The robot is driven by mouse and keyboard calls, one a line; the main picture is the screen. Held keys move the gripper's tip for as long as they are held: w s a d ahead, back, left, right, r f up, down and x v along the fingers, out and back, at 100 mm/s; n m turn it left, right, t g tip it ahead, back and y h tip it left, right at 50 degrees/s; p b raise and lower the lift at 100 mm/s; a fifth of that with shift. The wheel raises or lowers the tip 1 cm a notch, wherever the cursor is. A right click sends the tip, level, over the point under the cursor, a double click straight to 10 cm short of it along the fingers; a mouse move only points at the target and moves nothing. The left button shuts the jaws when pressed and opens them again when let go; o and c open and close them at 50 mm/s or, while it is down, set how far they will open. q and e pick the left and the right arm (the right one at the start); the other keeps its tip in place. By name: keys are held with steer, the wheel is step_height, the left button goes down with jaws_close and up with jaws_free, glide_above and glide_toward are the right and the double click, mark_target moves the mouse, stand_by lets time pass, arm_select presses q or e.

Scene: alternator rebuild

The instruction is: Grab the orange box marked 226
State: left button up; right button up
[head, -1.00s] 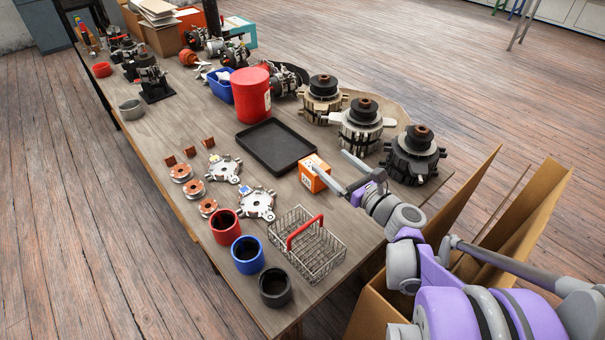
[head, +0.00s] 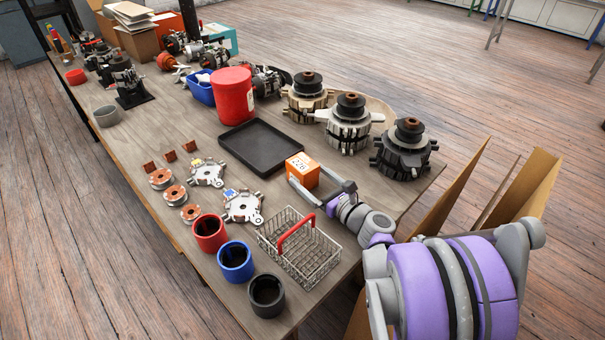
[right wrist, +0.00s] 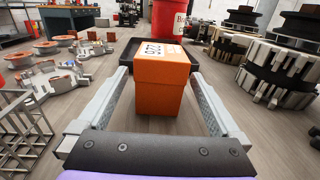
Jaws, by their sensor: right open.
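The orange box (head: 302,170) stands upright on the wooden table, with a white label reading 226 on it. In the right wrist view the same orange box (right wrist: 162,84) stands ahead, between my two open fingers. My right gripper (head: 322,184) is open and low over the table, its fingers on either side of the box. In the right wrist view gaps show between the box and both fingers of the right gripper (right wrist: 162,98). My left gripper is not in view.
A black tray (head: 238,162) lies behind the box. A wire basket (head: 312,262) with a red handle stands in front. Alternators, including a dark one (head: 405,150), stand to the right. A red canister (head: 233,95) stands behind the tray. Open cardboard flaps (head: 528,190) rise beside the table.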

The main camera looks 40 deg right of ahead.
steer(key=w, duration=0.3)
steer(key=shift+w, duration=0.3)
steer(key=c, duration=1.5)
